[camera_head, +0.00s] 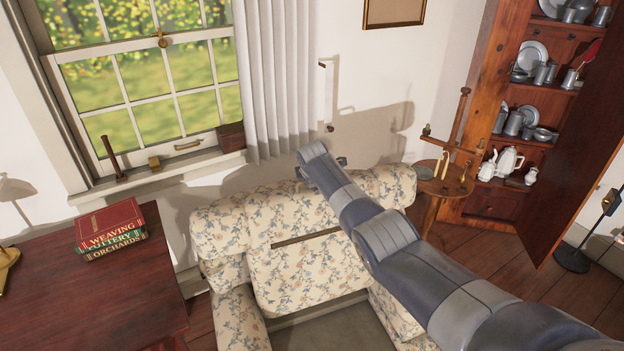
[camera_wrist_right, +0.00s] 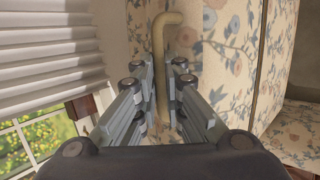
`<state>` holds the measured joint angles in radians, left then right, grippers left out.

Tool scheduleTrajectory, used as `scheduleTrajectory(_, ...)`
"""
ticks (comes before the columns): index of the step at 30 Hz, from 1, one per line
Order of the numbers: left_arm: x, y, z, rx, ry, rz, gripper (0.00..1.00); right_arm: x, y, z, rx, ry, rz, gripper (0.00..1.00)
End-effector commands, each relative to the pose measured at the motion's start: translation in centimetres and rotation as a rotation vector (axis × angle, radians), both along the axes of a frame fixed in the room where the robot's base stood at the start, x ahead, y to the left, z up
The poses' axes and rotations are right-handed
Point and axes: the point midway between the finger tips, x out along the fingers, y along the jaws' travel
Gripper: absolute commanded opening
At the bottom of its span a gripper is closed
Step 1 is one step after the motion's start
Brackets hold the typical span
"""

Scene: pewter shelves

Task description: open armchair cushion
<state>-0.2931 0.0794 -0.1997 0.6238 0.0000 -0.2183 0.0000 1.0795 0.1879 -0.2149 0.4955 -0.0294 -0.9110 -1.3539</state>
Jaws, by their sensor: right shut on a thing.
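The floral armchair (camera_head: 222,232) stands in front of the window wall. Its cushion (camera_head: 310,275) stands steeply raised toward the backrest, with a dark gap along its top. A flat grey-brown seat area (camera_head: 340,328) shows below it. My right arm reaches across the chair, and my right gripper (camera_head: 308,170) is at the top of the backrest, its fingertips mostly hidden. In the right wrist view, my right gripper (camera_wrist_right: 160,95) is shut on a tan curved handle (camera_wrist_right: 158,60), beside floral fabric (camera_wrist_right: 225,45). My left gripper is out of view.
A dark red desk (camera_head: 95,290) with stacked books (camera_head: 108,228) is at the left. A small round table (camera_head: 445,186) and an open pewter cupboard (camera_head: 500,170) stand at the right. A grey curtain (camera_head: 275,85) hangs behind the chair.

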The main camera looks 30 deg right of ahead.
Motion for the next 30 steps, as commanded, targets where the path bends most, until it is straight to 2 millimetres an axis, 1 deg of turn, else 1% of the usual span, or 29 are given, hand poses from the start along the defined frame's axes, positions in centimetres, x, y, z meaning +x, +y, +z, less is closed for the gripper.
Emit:
scheduleTrajectory(1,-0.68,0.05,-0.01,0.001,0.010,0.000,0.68,0.13,0.02,0.25,0.000,-0.005,0.001,0.00)
scheduleTrajectory(4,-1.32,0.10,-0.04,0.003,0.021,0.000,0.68,0.14,0.02,0.29,0.000,-0.006,0.001,0.00)
scheduleTrajectory(14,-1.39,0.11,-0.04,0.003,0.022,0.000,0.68,0.22,0.00,0.49,0.000,-0.009,0.001,0.00)
scheduleTrajectory(15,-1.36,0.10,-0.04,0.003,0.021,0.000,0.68,0.24,-0.01,0.52,0.000,-0.010,0.001,0.14)
scheduleTrajectory(17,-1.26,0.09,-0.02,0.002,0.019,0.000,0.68,0.24,-0.01,0.50,0.000,-0.009,0.001,0.27)
scheduleTrajectory(18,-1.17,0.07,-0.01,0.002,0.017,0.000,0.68,0.21,-0.01,0.46,-0.001,-0.009,0.001,0.30)
scheduleTrajectory(30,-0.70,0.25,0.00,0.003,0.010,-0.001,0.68,-0.04,0.00,0.24,0.000,-0.002,0.000,0.30)
